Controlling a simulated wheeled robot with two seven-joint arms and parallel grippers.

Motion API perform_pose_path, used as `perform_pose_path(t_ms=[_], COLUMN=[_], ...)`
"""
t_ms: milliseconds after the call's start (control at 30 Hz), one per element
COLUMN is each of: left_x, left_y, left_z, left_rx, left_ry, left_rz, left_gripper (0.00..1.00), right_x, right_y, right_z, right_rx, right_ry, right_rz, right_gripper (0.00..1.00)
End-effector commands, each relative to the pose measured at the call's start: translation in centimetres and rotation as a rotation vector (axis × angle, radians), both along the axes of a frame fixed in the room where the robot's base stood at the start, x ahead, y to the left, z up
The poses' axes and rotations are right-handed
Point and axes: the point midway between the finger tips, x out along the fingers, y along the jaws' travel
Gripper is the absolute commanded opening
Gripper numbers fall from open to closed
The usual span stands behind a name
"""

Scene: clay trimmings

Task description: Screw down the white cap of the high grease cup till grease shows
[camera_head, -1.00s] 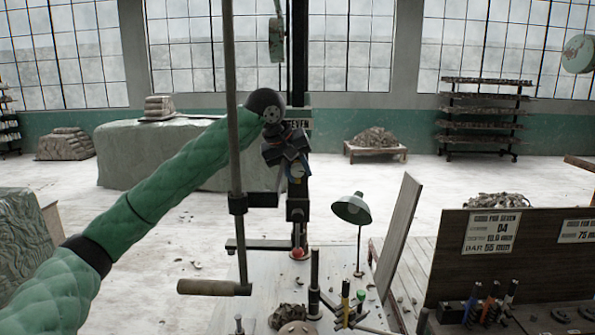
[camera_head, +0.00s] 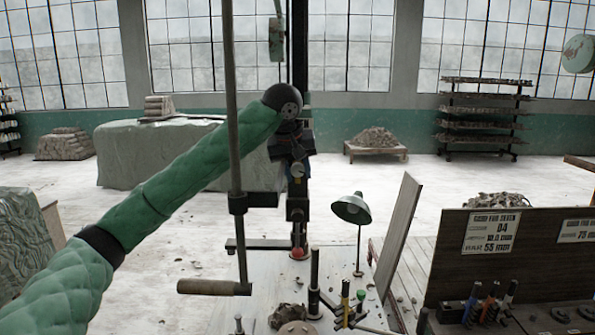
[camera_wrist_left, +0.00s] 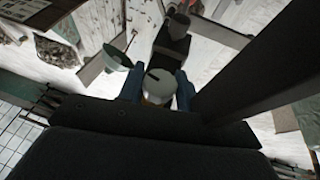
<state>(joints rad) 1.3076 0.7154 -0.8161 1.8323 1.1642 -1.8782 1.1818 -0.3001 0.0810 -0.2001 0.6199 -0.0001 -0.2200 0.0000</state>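The white cap (camera_wrist_left: 158,88) of the high grease cup sits between the two blue fingertips of my left gripper (camera_wrist_left: 158,92) in the left wrist view. A dark slot-like mark shows on its top. The fingers sit against both sides of the cap. In the head view my left gripper (camera_head: 297,168) is at the upper part of the dark column (camera_head: 298,210), and the cap shows there only as a small pale spot. The cup body is hidden below the cap, and I cannot make out any grease. My right gripper is not in view.
A vertical rod (camera_head: 234,120) with a wooden handle (camera_head: 213,287) stands in front of my left forearm. A green lamp (camera_head: 352,209) stands right of the column. Upright tools (camera_head: 345,300) and a clay lump (camera_head: 286,316) are on the bench. A sign board (camera_head: 500,250) is at right.

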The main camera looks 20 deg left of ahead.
Motion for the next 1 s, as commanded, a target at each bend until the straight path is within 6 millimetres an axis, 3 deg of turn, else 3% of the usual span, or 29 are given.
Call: perform_pose_path(t_ms=[100,467,767,1000], left_x=[0.0,-0.2,-2.0,-2.9], left_y=[0.0,0.0,0.2,0.4], left_z=[-0.2,0.4,4.1,6.3], left_rx=[0.0,-0.002,-0.002,-0.001], left_ry=[0.001,-0.002,-0.004,-0.001], left_rz=[0.0,0.001,-0.001,0.001], left_gripper=[0.54,0.54,0.54,0.54], right_x=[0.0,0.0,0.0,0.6], right_y=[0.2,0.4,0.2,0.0], right_z=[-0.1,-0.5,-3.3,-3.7], right_rx=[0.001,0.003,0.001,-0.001], right_ry=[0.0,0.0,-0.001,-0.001], right_rz=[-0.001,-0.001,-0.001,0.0], right_gripper=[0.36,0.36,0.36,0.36])
